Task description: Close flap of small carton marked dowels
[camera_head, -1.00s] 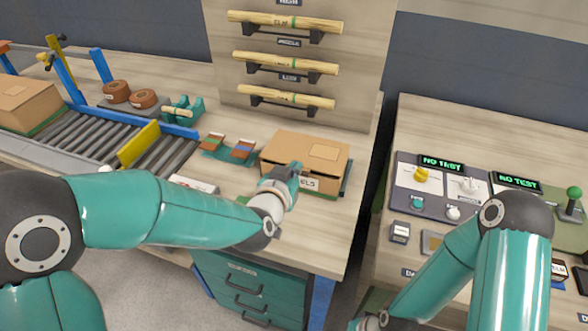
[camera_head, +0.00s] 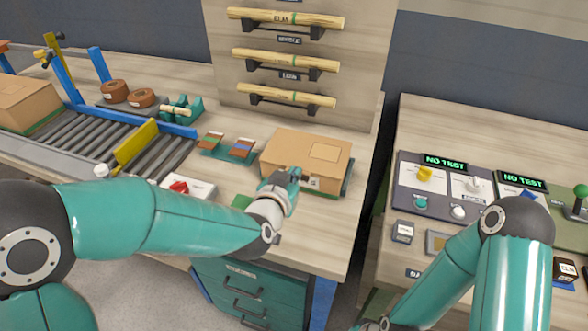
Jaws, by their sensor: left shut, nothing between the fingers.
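The small cardboard carton (camera_head: 290,147) stands on the wooden bench at the middle, in front of the dowel rack. Its top looks flat, with a paler square patch on it, and no flap is seen standing up. My left gripper (camera_head: 297,179) is shut and empty at the front face of the carton, covering most of the label there. I cannot tell whether its fingertips touch the carton. My right arm comes in at the lower right, and its gripper is below the picture edge.
Two small coloured sample blocks (camera_head: 242,149) lie on a teal tray left of the carton. A box with a red switch (camera_head: 180,187) is farther left, near the roller conveyor (camera_head: 75,135). The dowel rack (camera_head: 290,60) rises behind. A test panel (camera_head: 450,190) is on the right bench.

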